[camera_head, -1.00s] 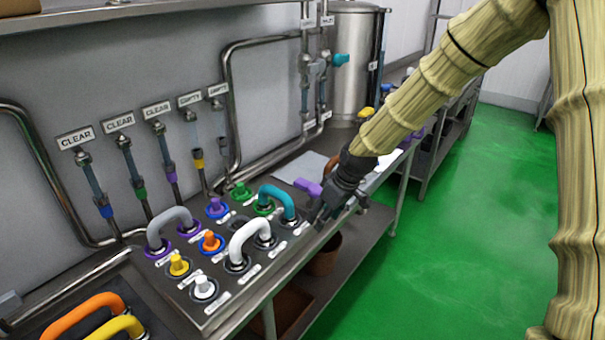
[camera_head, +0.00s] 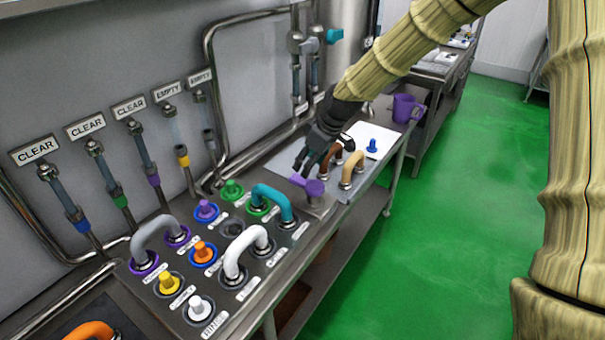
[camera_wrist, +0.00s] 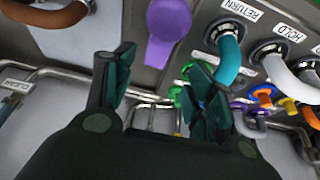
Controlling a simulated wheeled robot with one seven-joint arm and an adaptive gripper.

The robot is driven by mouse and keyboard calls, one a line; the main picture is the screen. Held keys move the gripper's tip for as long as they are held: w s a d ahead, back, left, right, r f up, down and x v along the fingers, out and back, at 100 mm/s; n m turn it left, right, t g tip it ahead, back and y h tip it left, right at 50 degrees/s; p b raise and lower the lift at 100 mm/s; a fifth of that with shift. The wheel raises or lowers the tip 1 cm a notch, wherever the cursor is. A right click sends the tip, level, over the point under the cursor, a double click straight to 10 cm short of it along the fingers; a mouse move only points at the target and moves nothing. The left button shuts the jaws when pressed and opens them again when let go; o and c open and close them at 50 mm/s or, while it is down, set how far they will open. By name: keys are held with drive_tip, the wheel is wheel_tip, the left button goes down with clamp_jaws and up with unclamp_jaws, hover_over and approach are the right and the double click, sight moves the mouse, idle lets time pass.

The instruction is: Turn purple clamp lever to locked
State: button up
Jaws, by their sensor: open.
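The purple clamp lever (camera_head: 306,184) sits on a small grey block at the right end of the valve panel (camera_head: 190,318). Its handle points to the left and slightly back, and its round hub is at the right. It also shows in the wrist view (camera_wrist: 165,30), at the top middle, beyond the fingertips. My gripper (camera_head: 313,163) is open and empty, just behind and above the lever. Its two dark green fingers are spread apart in the wrist view (camera_wrist: 160,88). I see no clear contact between the fingers and the lever.
A teal hose bend (camera_head: 272,198) and a white one (camera_head: 243,245) stand on the panel left of the lever. Brown and tan bends (camera_head: 352,165) stand close to its right. Pipes and sight tubes line the wall behind. A purple mug (camera_head: 404,108) stands farther right.

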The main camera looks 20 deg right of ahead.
sight(300, 178)
drive_tip(key=f, duration=0.1)
drive_tip(key=w+f, duration=0.1)
drive_tip(key=f, duration=0.1)
drive_tip(key=shift+w+a, duration=0.25)
drive_tip(key=shift+w, duration=0.15)
drive_tip(key=shift+s+a+f+p, duration=0.1)
drive_tip(key=shift+a+f+p, duration=0.1)
drive_tip(key=shift+f+p, duration=0.55)
drive_tip(key=shift+x, duration=1.35)
drive_tip(key=shift+f, duration=0.1)
clamp_jaws()
